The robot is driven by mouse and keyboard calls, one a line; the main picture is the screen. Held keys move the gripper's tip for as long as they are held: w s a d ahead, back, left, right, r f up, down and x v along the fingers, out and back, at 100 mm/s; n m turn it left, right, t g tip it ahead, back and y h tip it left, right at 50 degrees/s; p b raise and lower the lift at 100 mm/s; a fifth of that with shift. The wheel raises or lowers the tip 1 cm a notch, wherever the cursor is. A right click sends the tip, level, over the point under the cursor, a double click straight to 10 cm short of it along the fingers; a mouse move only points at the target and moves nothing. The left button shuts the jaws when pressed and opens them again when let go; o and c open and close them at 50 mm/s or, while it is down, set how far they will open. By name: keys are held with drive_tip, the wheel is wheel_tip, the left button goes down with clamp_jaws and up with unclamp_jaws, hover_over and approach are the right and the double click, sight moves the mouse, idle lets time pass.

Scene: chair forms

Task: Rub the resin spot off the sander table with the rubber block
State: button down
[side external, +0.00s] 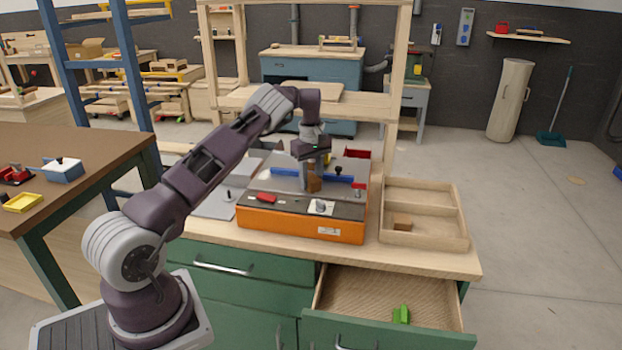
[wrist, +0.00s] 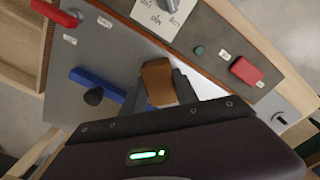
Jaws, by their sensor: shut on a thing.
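My gripper (side external: 314,170) is shut on a brown block (side external: 314,184), which looks like the rubber block. In the wrist view the block (wrist: 159,82) sits between the fingers, over the grey sander table (wrist: 112,58). The table is the top of an orange-sided machine (side external: 300,222) on the bench. I cannot tell whether the block touches the table. A blue fence (side external: 285,174) with a black knob (wrist: 93,97) lies across the table beside the block. No resin spot can be made out; the block and gripper hide part of the surface.
A red switch (side external: 266,197) and a white dial plate (side external: 321,207) are on the front panel. An open drawer (side external: 385,335) below holds a green piece (side external: 401,314). Shelf posts rise behind.

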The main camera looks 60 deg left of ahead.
drive_tip(key=shift+w+d, duration=0.85)
drive_tip(key=shift+d, duration=0.05)
drive_tip(key=shift+s+a, duration=1.25)
drive_tip(key=shift+s+a+r, duration=0.1)
drive_tip(key=shift+s+a, duration=0.05)
drive_tip(key=shift+r, duration=4)
